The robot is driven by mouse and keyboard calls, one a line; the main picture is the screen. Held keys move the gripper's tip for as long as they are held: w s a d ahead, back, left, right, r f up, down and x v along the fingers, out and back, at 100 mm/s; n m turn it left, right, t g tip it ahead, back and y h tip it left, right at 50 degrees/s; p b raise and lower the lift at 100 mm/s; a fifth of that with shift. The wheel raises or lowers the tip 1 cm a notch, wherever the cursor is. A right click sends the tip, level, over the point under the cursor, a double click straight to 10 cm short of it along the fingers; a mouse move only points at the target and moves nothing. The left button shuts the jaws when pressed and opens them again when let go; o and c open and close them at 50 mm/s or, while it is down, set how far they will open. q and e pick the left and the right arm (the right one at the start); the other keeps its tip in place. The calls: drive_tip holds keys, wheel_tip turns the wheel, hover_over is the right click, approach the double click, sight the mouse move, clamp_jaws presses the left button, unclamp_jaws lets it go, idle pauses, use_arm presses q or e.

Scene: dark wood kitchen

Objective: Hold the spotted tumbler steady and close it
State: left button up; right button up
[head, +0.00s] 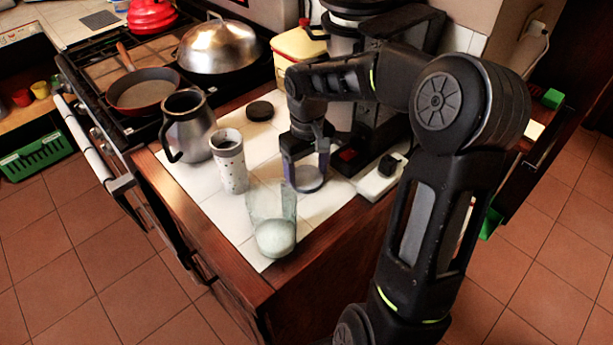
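The spotted tumbler (230,162), white with small dark spots, stands upright on the white tiled counter. Its top is open and dark inside. My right gripper (306,172) reaches down to the right of the tumbler, apart from it. A round grey disc with a purplish rim (309,181), which looks like a lid, sits between its fingers, and they appear to touch its sides. Whether the disc touches the counter is unclear. A flat black round lid (260,111) lies on the counter behind the tumbler. My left gripper is not in view.
A clear glass vessel (273,222) is near the counter's front corner. A steel jug (188,125) stands left of the tumbler. A coffee machine (345,45) and a white power strip (381,178) are at the right. The stove holds a frying pan (143,90) and a domed pan (218,48).

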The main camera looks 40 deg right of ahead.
sight(307, 177)
drive_tip(key=c, duration=0.7)
wheel_tip(307, 177, up, 10)
drive_tip(key=shift+b, duration=0.3)
idle(0.6)
